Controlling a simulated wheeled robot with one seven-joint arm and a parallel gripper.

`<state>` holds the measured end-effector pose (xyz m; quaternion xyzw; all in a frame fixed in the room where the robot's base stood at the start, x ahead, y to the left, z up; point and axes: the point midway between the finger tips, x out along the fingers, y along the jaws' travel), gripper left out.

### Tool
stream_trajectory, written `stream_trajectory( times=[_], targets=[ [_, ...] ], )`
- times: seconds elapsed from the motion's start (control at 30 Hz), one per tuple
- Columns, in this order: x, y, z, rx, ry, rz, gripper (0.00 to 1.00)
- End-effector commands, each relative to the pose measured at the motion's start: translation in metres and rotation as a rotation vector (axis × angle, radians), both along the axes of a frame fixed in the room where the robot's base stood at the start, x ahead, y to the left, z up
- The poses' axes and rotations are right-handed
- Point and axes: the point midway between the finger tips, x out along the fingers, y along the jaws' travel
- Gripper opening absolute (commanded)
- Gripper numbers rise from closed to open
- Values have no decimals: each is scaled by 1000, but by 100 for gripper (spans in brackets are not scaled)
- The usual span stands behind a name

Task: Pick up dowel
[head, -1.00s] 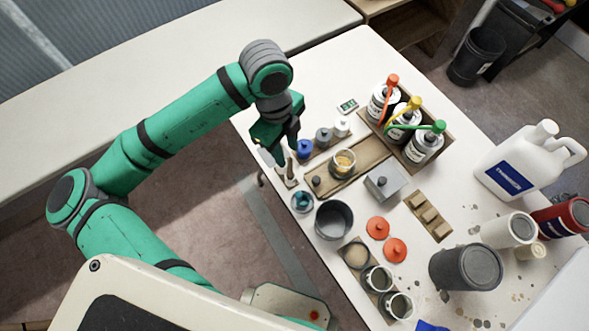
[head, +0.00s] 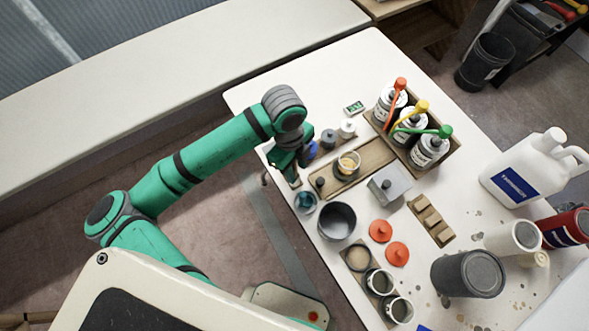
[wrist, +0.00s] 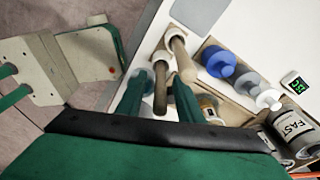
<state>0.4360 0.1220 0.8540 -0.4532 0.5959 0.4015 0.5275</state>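A wooden rod (wrist: 160,92), probably the dowel, stands between the fingers of my gripper (wrist: 158,95) in the wrist view. It has a pale ring at its far end, and gaps show between it and both fingers. A second, lighter wooden rod (wrist: 183,62) stands just beyond, also with a pale ring. In the head view my gripper (head: 293,168) is over the left edge of the worktable and its fingers hide the rods. A small pale holder (head: 296,183) shows just below it. Which rod is the task's dowel I cannot tell for certain.
A blue-capped jar (wrist: 219,61) and grey and white ones stand close by. A glass cup (head: 347,166) sits on a wooden board, with a dark grey pot (head: 337,221) nearer. Pump bottles in a wooden box (head: 455,150) stand behind. The table's far left corner is clear.

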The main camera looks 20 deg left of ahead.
Motion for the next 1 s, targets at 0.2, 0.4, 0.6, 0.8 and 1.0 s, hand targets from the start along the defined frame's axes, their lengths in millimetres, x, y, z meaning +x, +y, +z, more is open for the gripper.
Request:
stream_trajectory(
  times=[0.2,0.4,0.6,0.8,1.0],
  targets=[
    [0,0,0,0,0,0,24],
    [0,0,0,0,0,0,0],
    [0,0,1,1,-1,0,0],
    [1,1,17,2,-3,-2,0],
    [1,1,55,3,-3,-3,0]
  ],
)
